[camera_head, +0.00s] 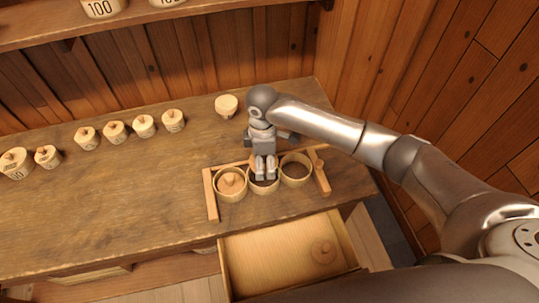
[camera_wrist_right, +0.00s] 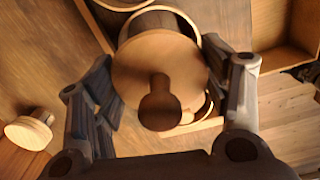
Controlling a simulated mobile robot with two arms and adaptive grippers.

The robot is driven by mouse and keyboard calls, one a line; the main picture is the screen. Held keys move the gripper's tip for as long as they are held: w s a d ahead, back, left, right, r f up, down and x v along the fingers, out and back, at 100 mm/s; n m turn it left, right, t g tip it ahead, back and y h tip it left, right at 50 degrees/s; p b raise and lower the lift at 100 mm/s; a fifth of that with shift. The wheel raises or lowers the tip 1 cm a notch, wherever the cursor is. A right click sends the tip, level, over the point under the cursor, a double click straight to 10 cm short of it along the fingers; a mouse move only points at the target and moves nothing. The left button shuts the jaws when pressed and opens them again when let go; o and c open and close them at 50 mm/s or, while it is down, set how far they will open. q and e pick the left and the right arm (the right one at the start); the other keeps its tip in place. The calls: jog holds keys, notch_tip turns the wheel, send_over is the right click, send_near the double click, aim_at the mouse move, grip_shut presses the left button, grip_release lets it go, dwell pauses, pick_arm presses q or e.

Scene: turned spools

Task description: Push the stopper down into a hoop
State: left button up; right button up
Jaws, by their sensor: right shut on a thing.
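Three round wooden hoops stand in a row on the bench. The left hoop (camera_head: 231,197) has a pale stopper (camera_head: 231,179) with a knob inside it. The middle hoop (camera_head: 263,190) is partly hidden by my right gripper (camera_head: 265,172). The right hoop (camera_head: 296,182) looks empty, with a dark inside. In the right wrist view, my right gripper (camera_wrist_right: 165,95) is shut on a round wooden stopper (camera_wrist_right: 135,72), its knob towards the camera. A hoop rim shows behind this stopper; I cannot tell how deep it sits. My left gripper is not in view.
Wooden rails (camera_head: 211,196) frame the hoops. Several turned spools (camera_head: 145,126) line the bench's back left, and one pale piece (camera_head: 227,105) stands behind the hoops. The bench's left front is clear.

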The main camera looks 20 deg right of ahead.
jog(key=shift+w+a+n, duration=0.1)
jog(key=shift+n, duration=0.2)
jog(key=shift+f+b, duration=1.5)
jog(key=shift+b, duration=0.5)
jog(key=shift+r, duration=0.1)
jog(key=shift+p, duration=0.5)
jog(key=shift+f, duration=0.35)
jog(key=shift+f+b, duration=0.35)
jog(key=shift+f, duration=0.4)
jog(key=shift+f, duration=0.2)
